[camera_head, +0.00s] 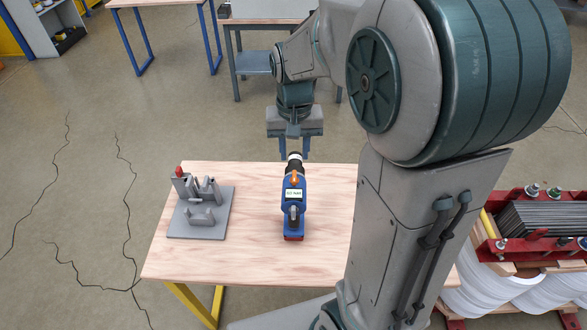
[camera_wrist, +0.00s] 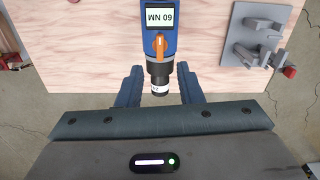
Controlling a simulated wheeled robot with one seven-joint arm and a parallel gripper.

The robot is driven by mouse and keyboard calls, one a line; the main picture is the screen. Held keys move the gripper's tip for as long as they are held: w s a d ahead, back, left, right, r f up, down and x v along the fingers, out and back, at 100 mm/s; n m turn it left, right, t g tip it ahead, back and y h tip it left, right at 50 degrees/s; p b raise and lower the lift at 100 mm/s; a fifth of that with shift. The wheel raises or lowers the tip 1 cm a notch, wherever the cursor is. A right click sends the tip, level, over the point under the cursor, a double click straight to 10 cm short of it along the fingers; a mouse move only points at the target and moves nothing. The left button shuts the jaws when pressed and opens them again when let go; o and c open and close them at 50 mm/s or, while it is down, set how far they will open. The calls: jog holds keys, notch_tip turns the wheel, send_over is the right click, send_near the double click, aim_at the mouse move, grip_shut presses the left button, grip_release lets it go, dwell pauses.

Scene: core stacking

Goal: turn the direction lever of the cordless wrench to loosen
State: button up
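The cordless wrench (camera_head: 293,205) lies on the wooden table, blue with a black and white nose pointing to the table's far edge. Its orange direction lever (camera_head: 294,180) sits on top, between the nose and a white display. In the wrist view the lever (camera_wrist: 159,45) lies roughly along the wrench (camera_wrist: 178,42), and the display reads "60 NM". My gripper (camera_head: 291,156) is beyond the nose, over the table's far edge. In the wrist view its two fingers (camera_wrist: 161,72) are spread wide, one on each side of the nose, with nothing held. I cannot tell their height above the wrench.
A grey fixture (camera_head: 202,212) with upright posts and a red-topped part stands on the left of the wooden table (camera_head: 260,255). The tabletop between fixture and wrench is clear. A red rack with stacked sheets (camera_head: 540,220) stands right of the table.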

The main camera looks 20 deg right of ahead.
aim_at(294, 176)
notch_tip(294, 176, down, 7)
jog(key=shift+f, duration=0.2)
